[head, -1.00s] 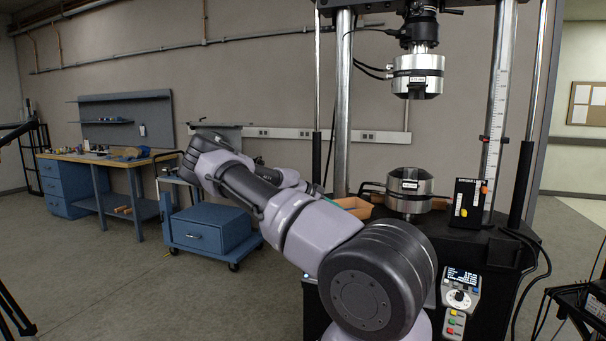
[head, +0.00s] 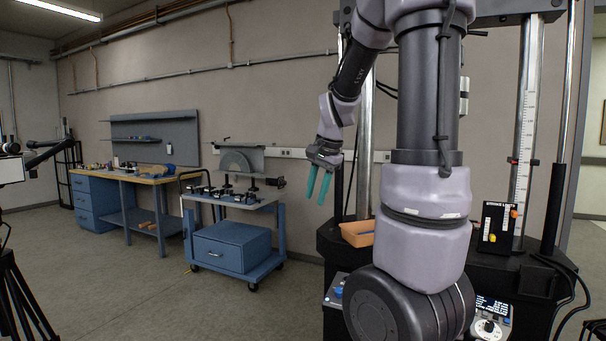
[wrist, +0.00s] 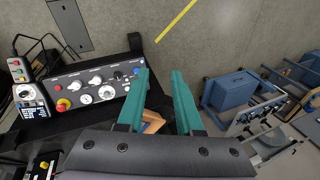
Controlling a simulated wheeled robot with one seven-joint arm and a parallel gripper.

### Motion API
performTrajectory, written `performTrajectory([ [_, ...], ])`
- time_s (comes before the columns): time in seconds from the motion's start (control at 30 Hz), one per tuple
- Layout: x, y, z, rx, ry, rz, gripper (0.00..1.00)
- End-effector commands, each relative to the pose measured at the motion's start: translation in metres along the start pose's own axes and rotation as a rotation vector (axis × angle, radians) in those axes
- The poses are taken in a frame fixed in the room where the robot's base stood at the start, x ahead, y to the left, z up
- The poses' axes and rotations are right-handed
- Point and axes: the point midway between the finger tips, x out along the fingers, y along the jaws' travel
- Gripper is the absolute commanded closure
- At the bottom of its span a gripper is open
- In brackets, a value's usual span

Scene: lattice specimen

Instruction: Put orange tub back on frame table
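The orange tub (head: 357,233) is an open, shallow tray. It sits on the left part of the black frame table (head: 520,272), with its right side hidden behind my arm. My gripper (head: 315,200) hangs above and to the left of the tub in the head view, with its teal fingers pointing down. The fingers are apart and nothing is between them at the tips. In the wrist view my gripper (wrist: 160,72) also shows open. A piece of the tub (wrist: 152,122) shows past the fingers there, mostly hidden by the gripper body.
A blue cart (head: 232,246) with metal fixtures stands left of the frame. A blue workbench (head: 125,180) is farther left. A control panel (wrist: 96,88) with knobs and a red button lies beside the fingers in the wrist view. Steel columns (head: 526,130) rise from the table.

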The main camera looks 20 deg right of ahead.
Motion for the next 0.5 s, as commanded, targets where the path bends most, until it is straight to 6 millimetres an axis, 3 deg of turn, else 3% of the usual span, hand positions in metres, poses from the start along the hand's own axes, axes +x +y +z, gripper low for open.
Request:
performTrajectory([
  [0.03,-0.022,0.001,0.019,-0.062,-0.002,-0.05,0.65],
  [0.2,-0.076,0.013,0.082,-0.296,0.021,-0.168,0.65],
  [0.33,-0.103,0.03,0.125,-0.466,0.069,-0.226,0.65],
  [0.5,-0.12,0.049,0.161,-0.618,0.13,-0.257,0.65],
])
